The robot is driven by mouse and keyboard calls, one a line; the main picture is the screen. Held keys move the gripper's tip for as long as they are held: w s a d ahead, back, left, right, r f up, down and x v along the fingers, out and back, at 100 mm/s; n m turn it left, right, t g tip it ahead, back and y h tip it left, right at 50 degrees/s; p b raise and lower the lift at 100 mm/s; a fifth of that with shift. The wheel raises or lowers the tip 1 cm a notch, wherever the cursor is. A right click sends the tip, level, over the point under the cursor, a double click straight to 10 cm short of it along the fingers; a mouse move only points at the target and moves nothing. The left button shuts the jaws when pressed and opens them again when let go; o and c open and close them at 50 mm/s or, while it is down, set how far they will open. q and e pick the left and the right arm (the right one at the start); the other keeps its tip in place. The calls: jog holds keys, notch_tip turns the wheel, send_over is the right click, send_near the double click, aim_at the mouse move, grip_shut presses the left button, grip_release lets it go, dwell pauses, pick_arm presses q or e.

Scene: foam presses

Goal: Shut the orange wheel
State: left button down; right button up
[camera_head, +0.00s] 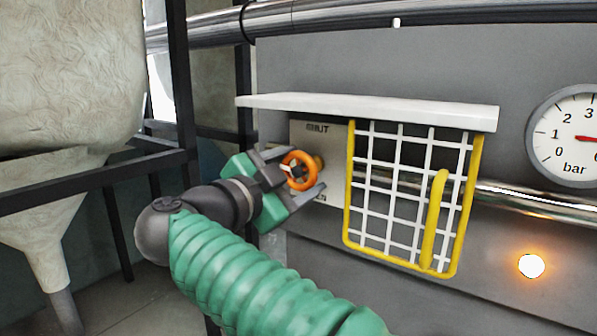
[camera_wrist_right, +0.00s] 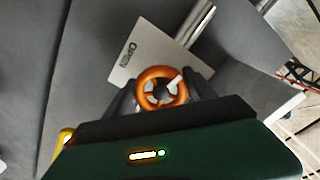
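The orange wheel (camera_head: 303,155) is a small ring with a white mark, mounted in front of a pale plate (camera_head: 334,190). The plate's upper word ends in "UT"; its lower word is mostly hidden in the head view and reads "OPEN" in the right wrist view. My right gripper (camera_head: 297,173) is at the wheel, its fingers spread on either side. In the right wrist view the wheel (camera_wrist_right: 160,72) sits between the fingers, with what look like narrow gaps; contact is unclear. My left gripper is not in view.
A yellow-framed white mesh guard (camera_head: 350,198) stands just right of the plate, under a white ledge (camera_head: 375,106). A bar gauge (camera_head: 570,145) and a glowing lamp (camera_head: 531,265) are farther right. A dark frame (camera_head: 182,90) and a hopper (camera_head: 70,75) are at left.

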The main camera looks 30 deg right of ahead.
jog(key=c, duration=0.6)
jog(key=shift+f+m+b, duration=0.15)
jog(key=shift+m+b, duration=1.45)
jog(key=shift+m, duration=0.1)
jog(key=m+b, duration=0.2)
jog(key=m, duration=0.1)
jog(key=shift+w+m, duration=0.1)
jog(key=shift+m, duration=0.2)
jog(key=m+b, duration=0.3)
jog(key=m, duration=0.3)
jog(key=shift+a+b, duration=0.1)
jog(key=shift+b, duration=0.3)
jog(key=shift+m+b, duration=0.35)
jog(key=shift+m, duration=1.15)
